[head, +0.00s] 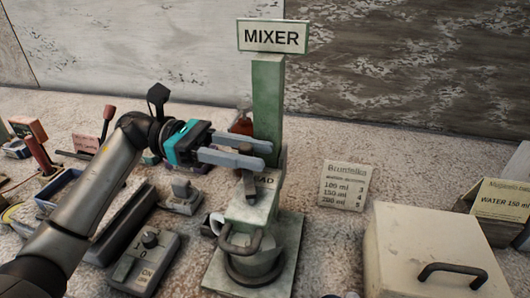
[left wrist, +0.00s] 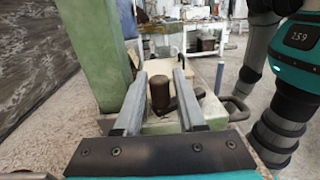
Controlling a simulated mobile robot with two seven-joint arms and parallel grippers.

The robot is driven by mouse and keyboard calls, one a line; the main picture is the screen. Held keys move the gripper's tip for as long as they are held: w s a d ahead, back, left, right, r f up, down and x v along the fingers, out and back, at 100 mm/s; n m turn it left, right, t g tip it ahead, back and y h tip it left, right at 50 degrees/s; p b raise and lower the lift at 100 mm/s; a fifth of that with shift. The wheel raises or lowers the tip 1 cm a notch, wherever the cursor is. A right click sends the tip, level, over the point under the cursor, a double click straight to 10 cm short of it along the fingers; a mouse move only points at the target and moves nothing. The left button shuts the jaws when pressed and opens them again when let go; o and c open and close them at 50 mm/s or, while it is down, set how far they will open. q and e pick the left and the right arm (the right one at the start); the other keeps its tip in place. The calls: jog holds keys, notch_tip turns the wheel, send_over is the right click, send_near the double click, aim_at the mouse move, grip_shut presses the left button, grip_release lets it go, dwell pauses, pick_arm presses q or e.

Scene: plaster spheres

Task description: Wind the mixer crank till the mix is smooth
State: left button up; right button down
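The mixer has a green column (head: 268,100) with a MIXER sign (head: 273,37) on top and a pale green body (head: 250,212) below. A brown crank knob (head: 250,187) stands at the top of the body, and it also shows in the left wrist view (left wrist: 160,93). My left gripper (head: 270,154) reaches in from the left beside the column. Its fingers are apart, one on each side of the knob in the left wrist view (left wrist: 156,85), with narrow gaps visible. The mix is hidden. My right gripper is out of view.
A cream box (head: 430,240) with a black handle stands at the right. A recipe card (head: 345,185) stands behind it. A grey switch box (head: 143,262) and small devices crowd the left side. Bare bench lies between mixer and cream box.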

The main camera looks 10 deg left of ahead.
pick_arm(q)
jog(key=shift+s+d, duration=0.1)
jog(key=shift+d, duration=1.15)
jog(key=shift+c, duration=0.3)
grip_shut()
